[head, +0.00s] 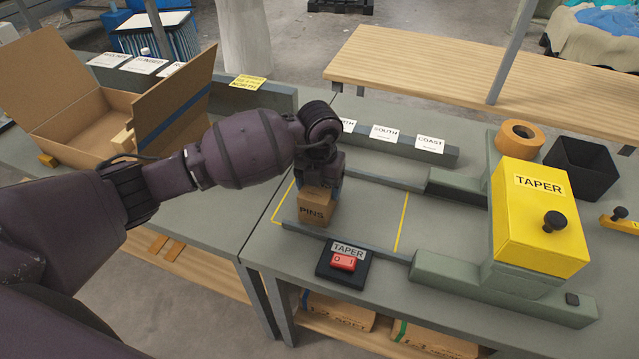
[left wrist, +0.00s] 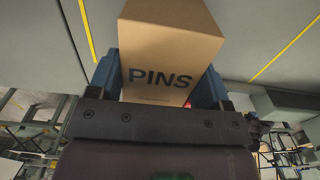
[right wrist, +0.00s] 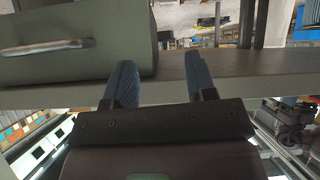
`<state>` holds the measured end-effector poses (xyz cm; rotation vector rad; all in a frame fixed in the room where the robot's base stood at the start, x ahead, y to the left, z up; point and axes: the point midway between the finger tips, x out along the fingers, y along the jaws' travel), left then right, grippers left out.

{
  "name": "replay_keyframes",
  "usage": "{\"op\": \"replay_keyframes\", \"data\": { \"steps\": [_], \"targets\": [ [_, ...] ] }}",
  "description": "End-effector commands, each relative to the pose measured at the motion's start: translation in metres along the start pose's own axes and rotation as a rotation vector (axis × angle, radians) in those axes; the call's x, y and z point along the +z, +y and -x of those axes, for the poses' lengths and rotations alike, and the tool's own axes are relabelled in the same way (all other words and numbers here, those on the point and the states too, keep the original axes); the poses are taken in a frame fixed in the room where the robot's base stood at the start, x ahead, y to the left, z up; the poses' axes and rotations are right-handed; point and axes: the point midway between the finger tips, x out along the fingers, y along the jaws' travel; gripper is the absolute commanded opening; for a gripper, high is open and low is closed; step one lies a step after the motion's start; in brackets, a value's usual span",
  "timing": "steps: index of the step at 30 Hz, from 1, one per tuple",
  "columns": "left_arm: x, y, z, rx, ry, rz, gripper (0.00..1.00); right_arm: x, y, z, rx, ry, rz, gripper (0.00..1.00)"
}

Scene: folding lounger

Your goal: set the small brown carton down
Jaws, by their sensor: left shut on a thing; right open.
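The small brown carton (head: 313,208), marked PINS, is at the left end of the taper's grey bed, inside the yellow-lined area. My left gripper (head: 320,180) is above it and shut on it. In the left wrist view the carton (left wrist: 165,55) sits between the two blue fingers (left wrist: 165,85). I cannot tell whether its bottom touches the bench. My right gripper (right wrist: 158,82) is open and empty in the right wrist view, beside a grey-green surface. It does not show in the head view.
The yellow taper head (head: 540,225) stands to the right. A red switch box (head: 343,264) is in front of the carton, and a grey rail (head: 345,240) runs beside it. An open cardboard box (head: 60,90) is at left. The bed between carton and taper is clear.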

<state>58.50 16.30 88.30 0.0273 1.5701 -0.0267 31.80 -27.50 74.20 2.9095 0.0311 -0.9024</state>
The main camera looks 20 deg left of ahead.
Motion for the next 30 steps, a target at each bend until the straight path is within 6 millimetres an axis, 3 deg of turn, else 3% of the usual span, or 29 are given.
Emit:
{"op": "replay_keyframes", "data": {
  "steps": [1, 6, 17, 30],
  "targets": [
    [0.0, 0.0, -0.001, 0.0, 0.0, 0.0, 0.75, 0.0, 0.0, 0.0, 0.0, 0.0, 0.0, 0.51],
    [0.0, 0.0, 0.0, 0.0, 0.0, 0.0, 0.98, -0.001, 0.0, -0.001, 0.0, 0.001, 0.0, 0.51],
    [0.0, 0.0, 0.006, 0.0, -0.002, 0.0, 0.98, -0.001, 0.0, 0.0, 0.0, 0.0, 0.0, 0.51],
    [0.001, 0.0, 0.084, 0.0, -0.006, -0.001, 0.98, -0.007, 0.002, 0.004, 0.002, 0.009, -0.001, 0.51]
  ]
}}
